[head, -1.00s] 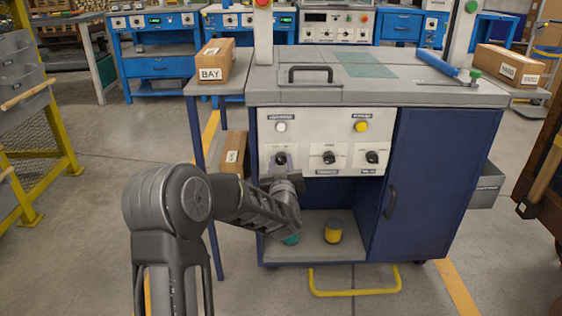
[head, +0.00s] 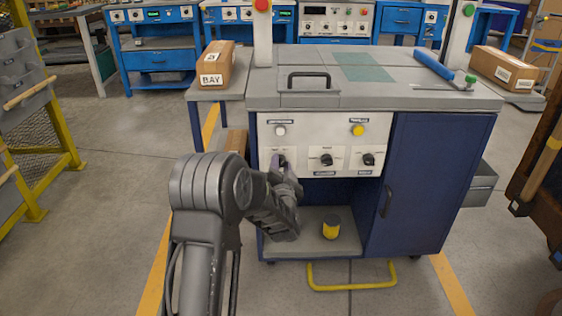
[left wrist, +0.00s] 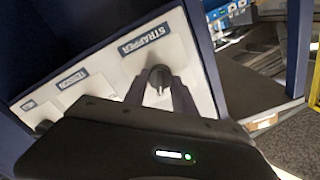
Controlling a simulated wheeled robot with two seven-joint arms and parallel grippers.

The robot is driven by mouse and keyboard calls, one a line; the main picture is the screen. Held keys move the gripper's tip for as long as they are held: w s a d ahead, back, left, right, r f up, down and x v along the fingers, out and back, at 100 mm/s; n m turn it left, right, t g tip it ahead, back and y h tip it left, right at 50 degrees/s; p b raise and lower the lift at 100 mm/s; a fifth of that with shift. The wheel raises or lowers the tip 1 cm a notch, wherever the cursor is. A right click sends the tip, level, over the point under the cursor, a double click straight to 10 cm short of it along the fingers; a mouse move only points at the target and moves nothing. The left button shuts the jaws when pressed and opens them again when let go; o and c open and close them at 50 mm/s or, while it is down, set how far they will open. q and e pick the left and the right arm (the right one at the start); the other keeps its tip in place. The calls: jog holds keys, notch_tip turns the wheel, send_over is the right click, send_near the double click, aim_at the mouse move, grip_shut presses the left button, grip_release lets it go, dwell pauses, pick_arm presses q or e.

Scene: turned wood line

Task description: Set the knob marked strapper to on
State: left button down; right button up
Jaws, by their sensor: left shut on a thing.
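The knob marked STRAPPER (left wrist: 160,76) is dark, on a white plate under its blue label in the left wrist view. In the head view this knob (head: 282,160) is the leftmost of three on the cabinet's white panel, partly covered by my gripper. My left gripper (left wrist: 161,92) has one finger on each side of the knob and is shut on it. In the head view the left gripper (head: 281,169) reaches the panel from below. I cannot read the knob's position for certain. My right gripper is not in view.
Two more dark knobs, a middle one (head: 327,160) and a right one (head: 368,159), sit beside it. A white button (head: 280,131) and a yellow button (head: 358,130) are above. A yellow-and-black cylinder (head: 331,229) stands on the lower shelf. A blue door (head: 425,185) closes the right side.

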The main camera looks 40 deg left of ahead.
pick_arm(q)
jog(key=shift+m, duration=0.6)
jog(key=c, duration=1)
grip_release()
jog(key=shift+s+d, duration=0.1)
jog(key=p+v, duration=0.2)
jog(key=v, duration=0.5)
jog(key=shift+s+d, duration=0.2)
jog(key=shift+f, duration=0.1)
